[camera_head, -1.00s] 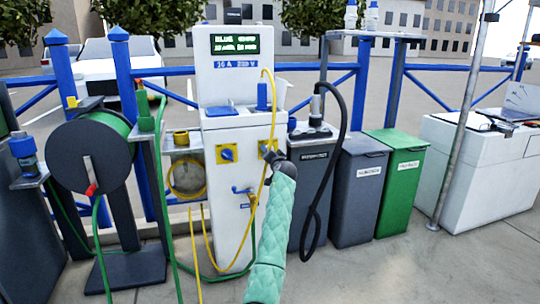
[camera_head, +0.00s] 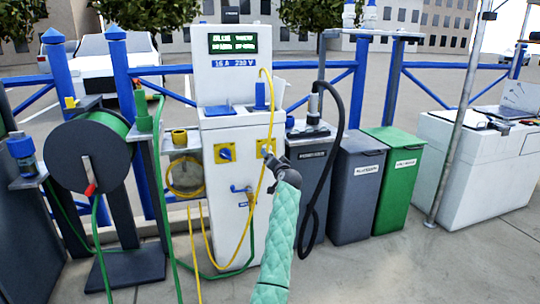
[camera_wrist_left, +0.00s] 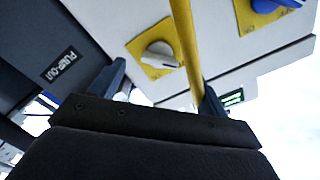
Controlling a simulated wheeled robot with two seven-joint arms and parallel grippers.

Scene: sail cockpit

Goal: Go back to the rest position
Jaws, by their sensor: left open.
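My left gripper (camera_head: 268,157) is open in front of the right side of the white power pedestal (camera_head: 222,130), close to the right yellow-plated rotary switch (camera_head: 265,148). My left arm, in a mint quilted sleeve, reaches up to it from the bottom. In the left wrist view my left gripper (camera_wrist_left: 162,94) has its two dark fingers spread apart. The yellow cable (camera_wrist_left: 184,45) runs through the picture between the fingers; I cannot tell whether it touches them. A rotary switch (camera_wrist_left: 158,55) shows beyond. My right gripper is not in view.
A green hose reel (camera_head: 90,150) stands left. Right of the pedestal are a pump-out unit (camera_head: 310,175) with a black hose, a grey bin (camera_head: 358,200), a green bin (camera_head: 398,190), a metal post (camera_head: 460,120) and a white counter (camera_head: 490,165). The paved floor in front is open.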

